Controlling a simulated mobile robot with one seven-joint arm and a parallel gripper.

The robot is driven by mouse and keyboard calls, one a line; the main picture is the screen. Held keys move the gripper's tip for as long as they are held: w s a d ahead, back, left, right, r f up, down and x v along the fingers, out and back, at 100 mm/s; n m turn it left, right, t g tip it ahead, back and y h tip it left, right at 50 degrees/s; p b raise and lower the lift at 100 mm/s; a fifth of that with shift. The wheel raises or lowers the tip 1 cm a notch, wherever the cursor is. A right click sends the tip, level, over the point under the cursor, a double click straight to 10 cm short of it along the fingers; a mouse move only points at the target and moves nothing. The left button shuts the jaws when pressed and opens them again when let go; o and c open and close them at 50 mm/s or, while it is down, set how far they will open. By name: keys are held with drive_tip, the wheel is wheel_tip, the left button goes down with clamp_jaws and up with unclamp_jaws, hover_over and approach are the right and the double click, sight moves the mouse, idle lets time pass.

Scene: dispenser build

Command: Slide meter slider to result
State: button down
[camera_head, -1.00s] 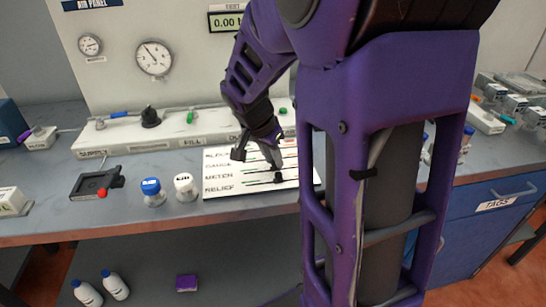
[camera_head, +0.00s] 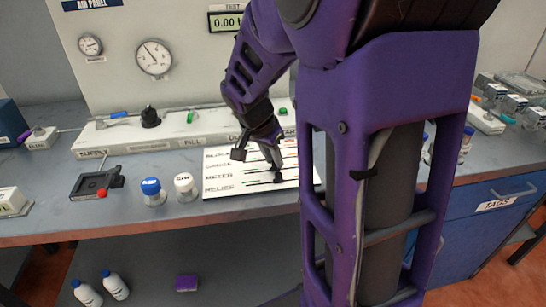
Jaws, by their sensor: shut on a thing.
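The white slider board (camera_head: 222,192) lies on the bench, with rows of lines and hand-lettered labels at its left edge. The third label down reads METER (camera_head: 217,177); RELIEF is below it. My gripper (camera_head: 276,168) points down over the right part of the board, near the METER row. It is shut on a small dark slider knob (camera_head: 278,175), which is largely hidden by the fingers. Which row the knob belongs to is hard to tell, but it looks like METER. The right end of the board is partly hidden by my arm.
A blue-capped jar (camera_head: 152,191) and a white-capped jar (camera_head: 185,186) stand left of the board. A black device with a red knob (camera_head: 97,185) is further left. The white panel base (camera_head: 170,137) with levers runs behind. A gauge (camera_head: 154,57) and a 0.00 display (camera_head: 226,22) are above.

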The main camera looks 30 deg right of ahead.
drive_tip(key=d, duration=0.2)
drive_tip(key=s+d, duration=0.1)
drive_tip(key=d, duration=0.1)
drive_tip(key=s+d, duration=0.1)
drive_tip(key=d, duration=0.1)
drive_tip(key=shift+d+b, duration=0.35)
drive_tip(key=shift+b, duration=0.05)
drive_tip(key=c, duration=0.8)
unclamp_jaws()
drive_tip(key=shift+d, duration=0.1)
drive_tip(key=shift+o, duration=0.2)
drive_tip(key=shift+r, duration=0.15)
